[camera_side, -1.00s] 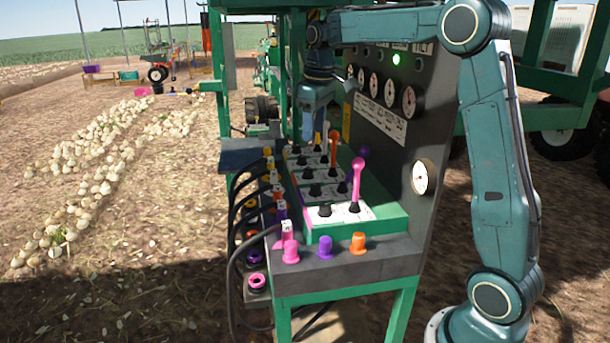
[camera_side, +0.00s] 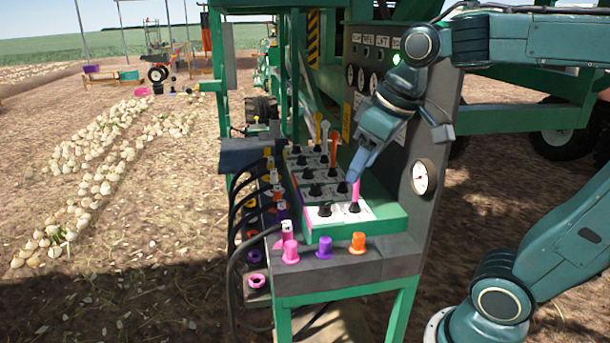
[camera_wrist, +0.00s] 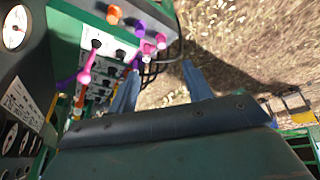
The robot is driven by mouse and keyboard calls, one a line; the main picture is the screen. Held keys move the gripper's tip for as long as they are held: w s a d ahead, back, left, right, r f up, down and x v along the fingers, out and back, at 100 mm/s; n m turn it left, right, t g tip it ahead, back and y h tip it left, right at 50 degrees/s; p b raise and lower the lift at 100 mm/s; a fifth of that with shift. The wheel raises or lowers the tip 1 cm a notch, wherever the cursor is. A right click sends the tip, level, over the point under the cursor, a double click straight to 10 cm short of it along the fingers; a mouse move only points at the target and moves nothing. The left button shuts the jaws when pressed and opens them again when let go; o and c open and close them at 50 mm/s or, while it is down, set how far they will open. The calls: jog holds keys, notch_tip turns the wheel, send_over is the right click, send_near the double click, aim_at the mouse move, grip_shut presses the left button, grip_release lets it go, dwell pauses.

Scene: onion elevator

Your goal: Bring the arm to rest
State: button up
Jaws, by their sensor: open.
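My gripper (camera_side: 357,168) hangs over the near part of the control panel in the side view, its fingers pointing down and left. In that view it covers the top of the pink lever (camera_side: 356,192). In the wrist view my gripper (camera_wrist: 158,85) shows two blue fingers spread apart with nothing between them. The pink lever (camera_wrist: 88,65) stands to the left of the fingers there, apart from them. The control panel (camera_side: 385,226) has rows of black knobs and levers on white plates.
Pink, purple (camera_side: 325,247) and orange (camera_side: 358,243) caps stand on the panel's front ledge. An upright gauge board (camera_side: 425,150) rises right of the panel. Black cables (camera_side: 240,195) loop along its left side. Open soil with onion rows (camera_side: 100,175) lies to the left.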

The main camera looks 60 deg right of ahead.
jog(key=s+a+f+t, duration=0.1)
jog(key=s+a+f, duration=0.1)
jog(key=s+f, duration=0.2)
jog(key=s, duration=0.3)
jog(key=shift+s+a+f, duration=0.2)
jog(key=shift+a+f, duration=0.1)
